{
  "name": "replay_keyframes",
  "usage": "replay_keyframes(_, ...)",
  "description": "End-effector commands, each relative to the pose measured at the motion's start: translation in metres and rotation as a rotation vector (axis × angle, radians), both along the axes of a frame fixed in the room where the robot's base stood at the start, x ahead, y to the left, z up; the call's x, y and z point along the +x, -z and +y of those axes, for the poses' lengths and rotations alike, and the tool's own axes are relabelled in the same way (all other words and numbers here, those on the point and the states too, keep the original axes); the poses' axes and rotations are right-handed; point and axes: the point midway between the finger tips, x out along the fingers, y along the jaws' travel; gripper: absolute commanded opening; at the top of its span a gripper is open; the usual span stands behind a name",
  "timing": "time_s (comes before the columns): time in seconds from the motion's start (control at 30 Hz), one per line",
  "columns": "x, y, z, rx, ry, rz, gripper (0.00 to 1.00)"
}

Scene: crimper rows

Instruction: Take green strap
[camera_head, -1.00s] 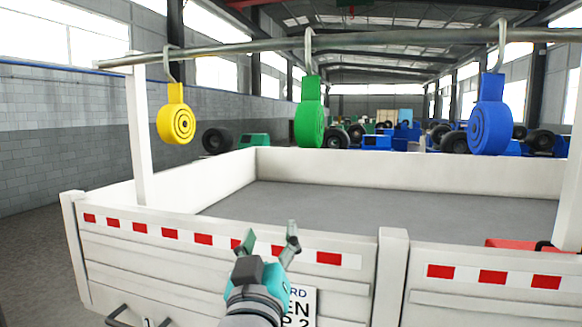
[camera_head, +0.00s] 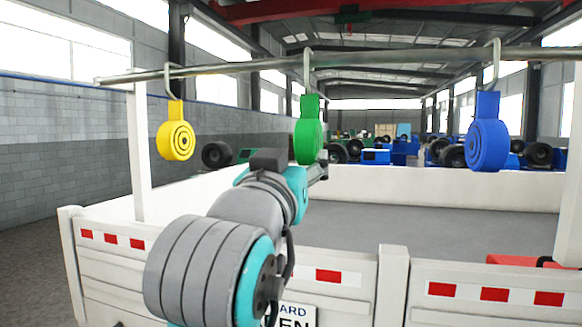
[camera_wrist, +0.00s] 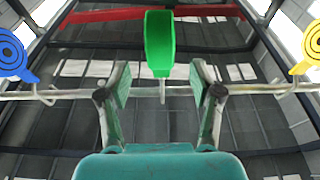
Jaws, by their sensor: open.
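The green strap (camera_head: 309,135) is a rolled strap hanging from a hook on the rail, between a yellow and a blue one. In the wrist view the green strap (camera_wrist: 159,42) lies beyond the fingertips, centred on the gap between them. My gripper (camera_wrist: 160,85) is open, with nothing seen between its fingers. In the head view my gripper (camera_head: 316,172) is at the lower end of the green strap, mostly hidden behind my own arm. I cannot tell whether it touches the strap.
The yellow strap (camera_head: 176,140) hangs to the left and the blue strap (camera_head: 487,135) to the right, both well apart from the green one. A metal rail (camera_head: 400,57) carries all three above a white truck bed (camera_head: 420,185). A red object (camera_head: 520,260) sits at the right.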

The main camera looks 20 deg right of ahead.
Motion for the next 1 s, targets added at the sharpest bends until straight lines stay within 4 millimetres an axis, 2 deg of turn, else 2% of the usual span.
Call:
replay_keyframes(0.6, 0.050, -0.016, -0.036, -0.001, 0.000, 0.001, 0.65)
replay_keyframes(1.0, 0.065, -0.020, -0.047, 0.000, -0.001, 0.000, 0.65)
